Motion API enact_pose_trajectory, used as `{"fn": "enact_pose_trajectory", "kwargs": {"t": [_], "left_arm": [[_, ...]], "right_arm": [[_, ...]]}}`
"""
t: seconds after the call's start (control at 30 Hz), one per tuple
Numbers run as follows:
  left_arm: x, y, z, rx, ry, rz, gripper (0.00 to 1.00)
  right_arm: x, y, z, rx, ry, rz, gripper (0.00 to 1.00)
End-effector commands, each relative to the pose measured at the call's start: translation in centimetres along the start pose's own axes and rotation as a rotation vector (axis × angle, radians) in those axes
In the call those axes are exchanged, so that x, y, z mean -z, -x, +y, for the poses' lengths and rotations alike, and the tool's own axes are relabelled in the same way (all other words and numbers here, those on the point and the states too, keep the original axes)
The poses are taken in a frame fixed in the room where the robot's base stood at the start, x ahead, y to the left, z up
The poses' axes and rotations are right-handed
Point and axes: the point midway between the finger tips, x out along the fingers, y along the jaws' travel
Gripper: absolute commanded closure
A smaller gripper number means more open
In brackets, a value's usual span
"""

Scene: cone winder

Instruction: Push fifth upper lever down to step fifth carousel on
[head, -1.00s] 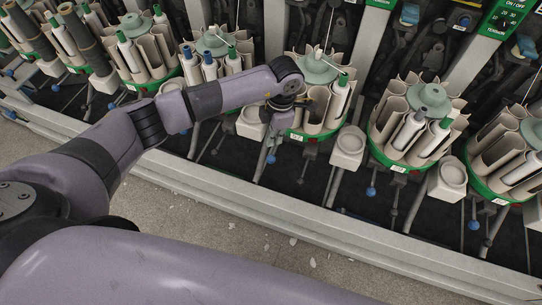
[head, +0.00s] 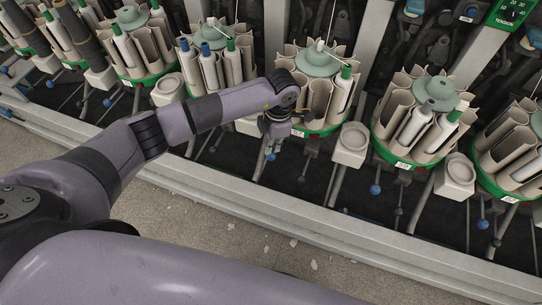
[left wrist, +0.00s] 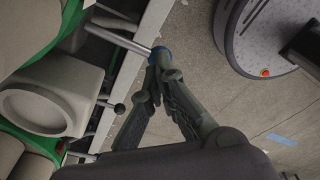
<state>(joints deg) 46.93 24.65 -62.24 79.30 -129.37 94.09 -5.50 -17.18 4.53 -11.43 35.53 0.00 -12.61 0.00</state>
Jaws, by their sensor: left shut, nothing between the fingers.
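My left gripper (head: 272,144) is shut and empty, pointing down in front of a carousel (head: 318,80) with a green base and cream pots. A lever with a blue knob (head: 271,157) shows at its fingertips. In the left wrist view, the closed fingertips (left wrist: 158,62) are at the blue knob (left wrist: 160,50); whether they touch it I cannot tell. A lever with a dark knob (left wrist: 119,108) lies to the left of the fingers. The arm hides part of the carousel's left side. My right gripper is not in view.
Other carousels (head: 425,118) stand in a row on both sides. Between them are pale boxes with round dishes (head: 350,145) and more blue-knobbed levers (head: 375,189).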

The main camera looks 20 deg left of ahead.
Motion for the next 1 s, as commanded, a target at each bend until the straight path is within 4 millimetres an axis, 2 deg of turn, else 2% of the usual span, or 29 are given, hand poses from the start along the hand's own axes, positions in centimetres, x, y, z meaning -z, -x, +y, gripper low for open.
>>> {"fn": "enact_pose_trajectory", "kwargs": {"t": [0.1,0.5,0.7,0.87,1.0], "left_arm": [[0.0,-0.9,0.0,0.001,0.000,-0.001,1.00],[0.0,-1.1,0.0,0.001,0.000,-0.001,1.00],[-0.2,-3.0,0.0,0.000,0.000,0.000,1.00],[-0.4,-5.0,0.0,0.000,0.001,0.001,1.00],[-0.3,-4.6,0.0,0.001,0.001,0.001,1.00]], "right_arm": [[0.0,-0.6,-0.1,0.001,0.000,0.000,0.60],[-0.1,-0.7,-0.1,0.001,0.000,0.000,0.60],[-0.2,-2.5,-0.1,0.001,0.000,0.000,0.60],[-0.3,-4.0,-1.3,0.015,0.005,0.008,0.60],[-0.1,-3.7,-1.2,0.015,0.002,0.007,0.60]]}}
